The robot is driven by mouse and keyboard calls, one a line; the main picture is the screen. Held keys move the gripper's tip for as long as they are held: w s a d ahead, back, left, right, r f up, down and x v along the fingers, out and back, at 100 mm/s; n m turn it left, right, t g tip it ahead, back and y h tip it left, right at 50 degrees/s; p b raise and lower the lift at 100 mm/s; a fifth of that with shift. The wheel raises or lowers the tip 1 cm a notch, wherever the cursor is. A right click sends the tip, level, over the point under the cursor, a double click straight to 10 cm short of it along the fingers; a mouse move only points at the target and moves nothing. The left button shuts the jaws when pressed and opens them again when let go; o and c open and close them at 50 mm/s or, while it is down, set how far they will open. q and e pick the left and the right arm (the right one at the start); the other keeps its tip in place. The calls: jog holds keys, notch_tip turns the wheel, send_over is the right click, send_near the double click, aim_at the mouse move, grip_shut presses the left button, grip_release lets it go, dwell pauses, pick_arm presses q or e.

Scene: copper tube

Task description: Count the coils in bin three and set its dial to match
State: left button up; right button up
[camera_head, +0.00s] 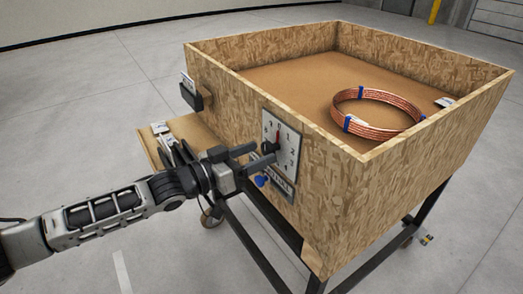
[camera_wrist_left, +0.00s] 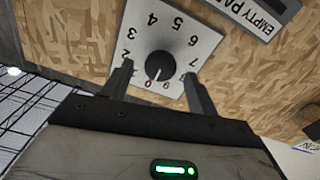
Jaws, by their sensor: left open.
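A wooden bin (camera_head: 225,122) on a dark wheeled frame holds a copper coil (camera_head: 378,131) with blue ties, lying flat toward the right. I see one ring; whether it is several stacked coils, I cannot tell. A white dial plate (camera_head: 291,163) with numerals and a black knob is on the bin's front. In the left wrist view the knob (camera_wrist_left: 160,64) has a red pointer aimed near 0. My left gripper (camera_head: 257,153) is open, its fingers on either side of the knob; contact is not clear. My right gripper is not in view. No bin number is readable.
A label holder (camera_wrist_left: 262,12) reading "EMPTY PA..." sits beside the dial plate. A black holder (camera_head: 192,95) with papers is on the bin's left wall. A small side shelf (camera_head: 205,136) carries small items behind my left arm. Open concrete floor (camera_head: 90,110) surrounds the bin.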

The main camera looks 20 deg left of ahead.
pick_arm(q)
jog(key=shift+x, duration=1.05)
jog(key=c, duration=1)
jog(key=shift+m, duration=0.4)
jog(key=m+p, duration=0.1)
jog(key=m, duration=0.1)
jog(key=shift+m, duration=0.3)
jog(key=shift+s+m+p, duration=0.1)
jog(key=shift+m+p, duration=0.25)
jog(key=shift+m, duration=1.45)
